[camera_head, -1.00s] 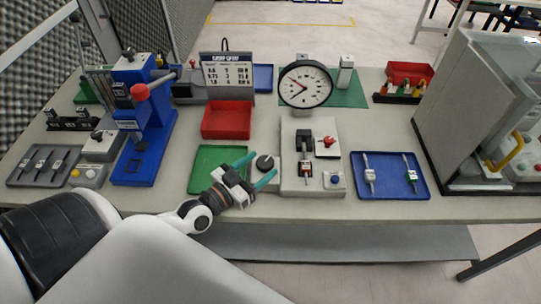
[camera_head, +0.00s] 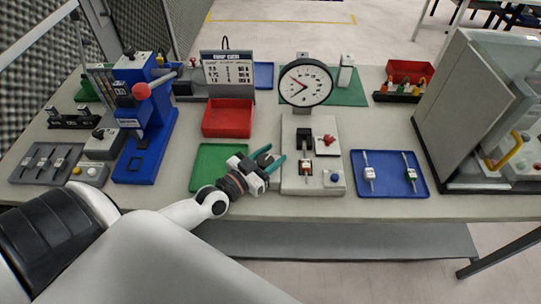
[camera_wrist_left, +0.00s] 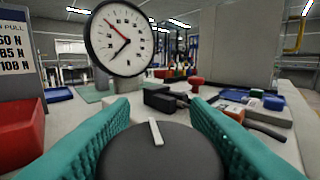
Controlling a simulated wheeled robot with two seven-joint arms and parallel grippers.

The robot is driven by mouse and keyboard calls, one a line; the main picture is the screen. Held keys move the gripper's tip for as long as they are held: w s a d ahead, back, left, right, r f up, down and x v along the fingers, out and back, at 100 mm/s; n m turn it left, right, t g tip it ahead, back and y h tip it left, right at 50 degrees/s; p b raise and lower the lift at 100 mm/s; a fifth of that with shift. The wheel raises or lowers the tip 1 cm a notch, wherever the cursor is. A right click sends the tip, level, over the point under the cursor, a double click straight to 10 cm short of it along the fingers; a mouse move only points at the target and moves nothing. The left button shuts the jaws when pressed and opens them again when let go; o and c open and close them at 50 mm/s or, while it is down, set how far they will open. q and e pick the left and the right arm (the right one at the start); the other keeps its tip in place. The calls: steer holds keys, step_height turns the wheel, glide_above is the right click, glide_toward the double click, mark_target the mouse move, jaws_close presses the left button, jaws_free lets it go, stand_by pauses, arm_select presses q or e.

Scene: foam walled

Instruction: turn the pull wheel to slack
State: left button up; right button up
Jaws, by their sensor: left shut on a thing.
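The pull wheel (camera_wrist_left: 160,158) is a dark round knob with a white pointer mark, close up in the left wrist view. In the head view the wheel (camera_head: 265,159) is partly hidden by my gripper at the left side of the grey pull fixture (camera_head: 326,182). My left gripper (camera_head: 275,163) has its teal fingers on either side of the wheel and is shut on it. The white mark tilts slightly left of upright in the wrist view. The round dial gauge (camera_head: 305,83), with a red and a dark hand, stands behind the fixture. My right gripper is not in view.
A blue tray (camera_head: 389,186) with two small parts lies right of the fixture. A blue press (camera_head: 143,120) stands at left and a grey cabinet (camera_head: 460,105) at right.

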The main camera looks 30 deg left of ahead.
arm_select(q)
steer(key=shift+r+n+y+p, duration=0.15)
steer(key=shift+n+y+p, duration=0.2)
steer(key=shift+p, duration=0.3)
steer(key=n+y+p, duration=0.3)
steer(key=y+p, duration=0.2)
steer(key=p, duration=0.1)
steer(key=shift+a+p, duration=0.2)
steer(key=shift+p, duration=0.1)
steer(key=shift+a+n+g+y+p, duration=0.15)
steer(key=shift+n+y+p, duration=0.5)
steer(key=shift+y, duration=0.4)
steer(key=shift+a+n+g+y+p, duration=0.15)
steer(key=shift+n+y+p, duration=0.25)
steer(key=shift+n+y, duration=0.45)
steer(key=shift+y, duration=0.35)
steer(key=o, duration=1)
steer(key=shift+c, duration=0.2)
steer(key=shift+s, duration=0.1)
steer(key=p+v, duration=0.3)
steer(key=v, duration=0.9)
